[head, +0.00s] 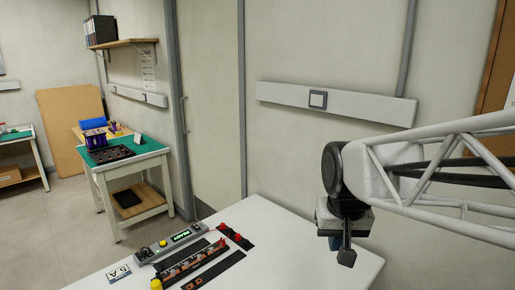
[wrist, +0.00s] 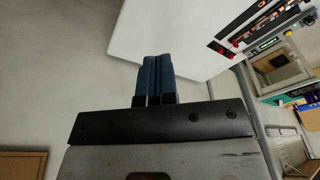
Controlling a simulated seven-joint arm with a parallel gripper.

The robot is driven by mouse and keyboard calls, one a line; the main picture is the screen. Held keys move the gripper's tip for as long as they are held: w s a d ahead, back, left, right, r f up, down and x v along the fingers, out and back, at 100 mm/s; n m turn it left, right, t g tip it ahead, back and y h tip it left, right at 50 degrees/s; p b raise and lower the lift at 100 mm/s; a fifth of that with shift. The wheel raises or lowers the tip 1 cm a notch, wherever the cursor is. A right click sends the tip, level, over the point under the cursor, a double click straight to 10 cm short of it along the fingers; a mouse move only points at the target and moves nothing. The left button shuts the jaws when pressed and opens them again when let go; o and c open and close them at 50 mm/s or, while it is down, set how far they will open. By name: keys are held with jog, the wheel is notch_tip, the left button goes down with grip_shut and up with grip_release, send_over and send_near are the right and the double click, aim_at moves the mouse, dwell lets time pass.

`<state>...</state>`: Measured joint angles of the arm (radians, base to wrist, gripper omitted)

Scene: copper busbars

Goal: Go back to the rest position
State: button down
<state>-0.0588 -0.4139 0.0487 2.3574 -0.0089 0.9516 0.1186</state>
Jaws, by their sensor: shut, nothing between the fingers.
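My gripper (head: 345,252) is at the right in the head view, raised beside the right part of the white table (head: 285,225). In the wrist view its two blue fingers (wrist: 157,78) lie together, shut and empty, with the white table top and the floor beyond them. The busbar fixture (head: 196,262), with dark strips and copper-coloured bars, lies on the table left of my gripper and well apart from it. Part of the fixture also shows at the top right of the wrist view (wrist: 262,25).
A grey control box (head: 171,244) with a lit green display stands behind the fixture, and a small label card (head: 118,272) lies at its left. A wall with a white conduit (head: 370,106) runs behind the table. A second bench (head: 128,167) stands at the left.

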jog(key=s+d+f, duration=0.1)
jog(key=s+f, duration=0.1)
jog(key=s, duration=0.4)
jog(key=s+d+f, duration=0.1)
jog(key=s+f, duration=0.1)
jog(key=s, duration=0.3)
jog(key=shift+s+d+f, duration=0.15)
jog(key=shift+s+d, duration=0.2)
jog(key=shift+s, duration=0.05)
